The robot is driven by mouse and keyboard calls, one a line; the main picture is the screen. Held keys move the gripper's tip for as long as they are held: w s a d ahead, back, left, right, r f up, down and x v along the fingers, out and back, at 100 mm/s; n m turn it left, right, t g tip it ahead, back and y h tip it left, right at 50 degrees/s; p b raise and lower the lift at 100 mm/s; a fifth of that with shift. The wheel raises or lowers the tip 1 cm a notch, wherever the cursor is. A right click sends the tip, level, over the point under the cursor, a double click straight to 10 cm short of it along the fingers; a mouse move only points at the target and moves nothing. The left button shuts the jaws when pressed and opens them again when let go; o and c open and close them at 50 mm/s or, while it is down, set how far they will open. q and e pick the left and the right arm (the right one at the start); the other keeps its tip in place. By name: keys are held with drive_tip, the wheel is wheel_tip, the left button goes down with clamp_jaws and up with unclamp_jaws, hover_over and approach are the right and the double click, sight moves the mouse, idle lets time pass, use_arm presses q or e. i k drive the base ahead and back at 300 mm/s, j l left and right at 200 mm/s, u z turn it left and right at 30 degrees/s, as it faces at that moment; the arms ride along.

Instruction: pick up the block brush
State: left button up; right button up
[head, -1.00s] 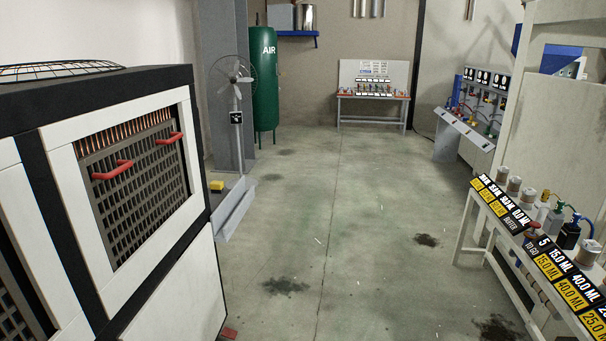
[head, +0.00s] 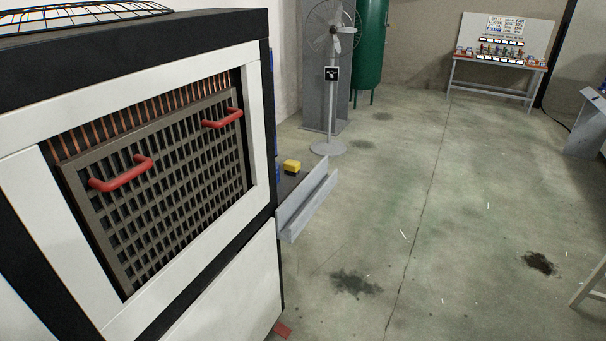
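A small yellow block (head: 292,166) with a dark lower part sits on a dark surface beside a grey metal channel (head: 304,204), at the right side of the large machine. It may be the block brush, but it is too small to tell. Neither of my grippers is in view.
A white and black machine (head: 170,38) with a dark grille (head: 165,160) and red handles fills the left. A pedestal fan (head: 331,85) and a green tank (head: 370,40) stand behind. A bench (head: 495,72) is at the back. The stained floor (head: 440,230) is mostly clear.

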sight(290, 168)
drive_tip(key=i+u, duration=0.2)
drive_tip(key=u, duration=2.1)
drive_tip(key=z, duration=2.1)
drive_tip(key=i+l+u, duration=0.1)
drive_tip(key=u, duration=0.35)
drive_tip(key=l+u, duration=0.15)
drive_tip(key=u, duration=0.3)
drive_tip(key=l+u, duration=0.15)
drive_tip(key=u, duration=0.3)
drive_tip(key=i+l+u, duration=0.1)
drive_tip(key=l+u, duration=0.2)
drive_tip(key=l, duration=0.25)
drive_tip(key=l+u, duration=0.35)
drive_tip(key=l, duration=0.15)
